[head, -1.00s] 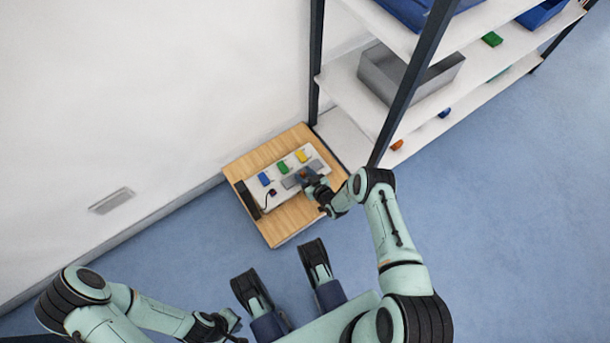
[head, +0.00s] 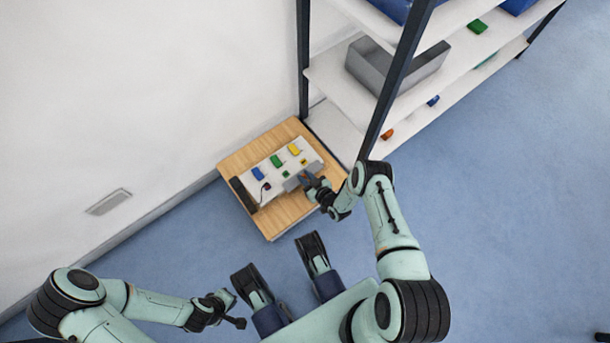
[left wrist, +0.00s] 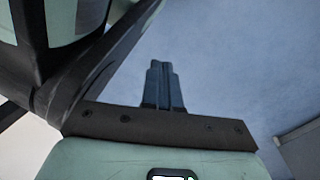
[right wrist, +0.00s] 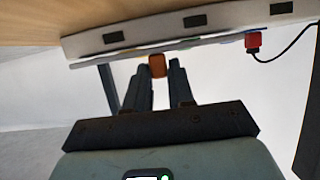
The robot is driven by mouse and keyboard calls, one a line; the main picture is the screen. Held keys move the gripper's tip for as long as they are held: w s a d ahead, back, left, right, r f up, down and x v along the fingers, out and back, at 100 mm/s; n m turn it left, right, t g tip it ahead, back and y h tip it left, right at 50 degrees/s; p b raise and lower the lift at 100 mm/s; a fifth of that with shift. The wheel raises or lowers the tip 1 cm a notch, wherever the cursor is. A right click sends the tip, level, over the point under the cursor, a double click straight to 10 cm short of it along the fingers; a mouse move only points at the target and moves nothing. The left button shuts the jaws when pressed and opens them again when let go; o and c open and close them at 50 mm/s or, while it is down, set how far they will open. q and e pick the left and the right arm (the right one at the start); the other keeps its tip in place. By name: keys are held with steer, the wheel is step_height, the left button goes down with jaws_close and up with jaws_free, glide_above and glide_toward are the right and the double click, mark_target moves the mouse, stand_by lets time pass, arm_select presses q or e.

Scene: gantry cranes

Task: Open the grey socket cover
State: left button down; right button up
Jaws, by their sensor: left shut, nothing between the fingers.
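A white socket panel (head: 270,185) lies on a wooden table by the wall. The grey socket cover (head: 291,184) is at its near right side, partly hidden by my right gripper (head: 308,179), and looks tilted up from the panel. In the right wrist view an orange tab (right wrist: 157,66) sits between my right fingertips and fills the gap between them; it seems to belong to the cover. My left gripper (head: 228,298) is shut and empty, low over the floor; its closed fingers show in the left wrist view (left wrist: 163,82).
Blue (head: 258,173), green (head: 276,161) and yellow (head: 293,149) covers line the panel's far side. A red plug (right wrist: 253,40) with a black cable is near a dark block (head: 243,194). A shelf rack (head: 385,100) stands close on the right. The floor is clear.

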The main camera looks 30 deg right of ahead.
steer(key=shift+o, duration=1.2)
arm_select(q)
steer(key=w+d+r+t+p, duration=0.2)
steer(key=w+r+p, duration=0.3)
steer(key=w+r, duration=0.1)
steer(key=shift+r+m, duration=0.3)
steer(key=shift+r, duration=0.5)
arm_select(e)
steer(key=v, duration=1.3)
steer(key=shift+s, duration=0.25)
arm_select(q)
steer(key=shift+w, duration=0.1)
